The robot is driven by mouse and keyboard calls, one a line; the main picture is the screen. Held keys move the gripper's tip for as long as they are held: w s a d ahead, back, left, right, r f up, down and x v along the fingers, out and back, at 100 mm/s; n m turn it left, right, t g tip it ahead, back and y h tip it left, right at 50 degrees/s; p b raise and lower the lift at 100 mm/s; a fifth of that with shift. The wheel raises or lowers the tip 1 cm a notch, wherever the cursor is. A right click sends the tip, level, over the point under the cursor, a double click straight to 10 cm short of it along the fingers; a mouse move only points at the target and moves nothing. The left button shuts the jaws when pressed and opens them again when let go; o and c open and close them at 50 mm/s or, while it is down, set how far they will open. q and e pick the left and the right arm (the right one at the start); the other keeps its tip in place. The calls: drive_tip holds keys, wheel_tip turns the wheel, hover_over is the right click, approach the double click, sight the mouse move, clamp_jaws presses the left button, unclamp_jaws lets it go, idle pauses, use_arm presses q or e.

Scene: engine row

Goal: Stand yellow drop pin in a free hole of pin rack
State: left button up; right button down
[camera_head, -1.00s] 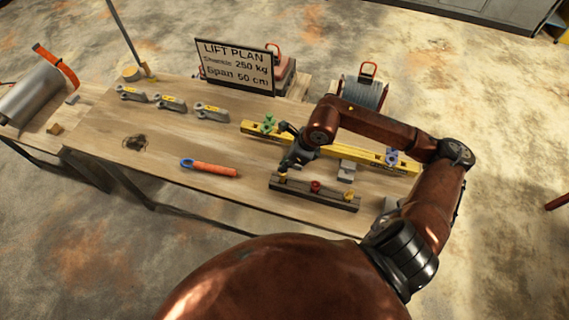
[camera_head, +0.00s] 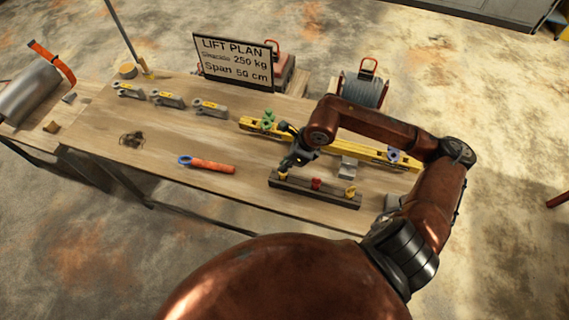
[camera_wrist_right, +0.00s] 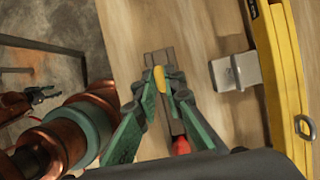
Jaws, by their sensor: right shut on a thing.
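The pin rack (camera_head: 300,189) is a dark bar near the front edge of the bench. My right gripper (camera_head: 286,167) is over its left end, shut on a yellow drop pin (camera_head: 283,176). In the right wrist view this yellow pin (camera_wrist_right: 160,78) is between the green fingertips, over the rack (camera_wrist_right: 152,57); I cannot tell how deep it sits. A red pin (camera_head: 316,184) stands mid-rack, and another yellow pin (camera_head: 350,191) is at the right end. My left gripper (camera_wrist_right: 42,94) shows small and dark in the wrist view; its opening is unclear.
A yellow beam (camera_head: 345,149) lies behind the rack with a green shackle (camera_head: 267,120) and a grey block (camera_head: 347,168) near it. An orange tool with a blue ring (camera_head: 208,164) lies to the left. The bench's left middle is mostly clear.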

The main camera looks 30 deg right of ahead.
drive_tip(key=shift+f+b, duration=0.6)
drive_tip(key=shift+f, duration=0.15)
drive_tip(key=c, duration=1.9)
unclamp_jaws()
drive_tip(key=shift+c, duration=0.2)
drive_tip(key=shift+r, duration=0.1)
drive_tip(key=v, duration=1.2)
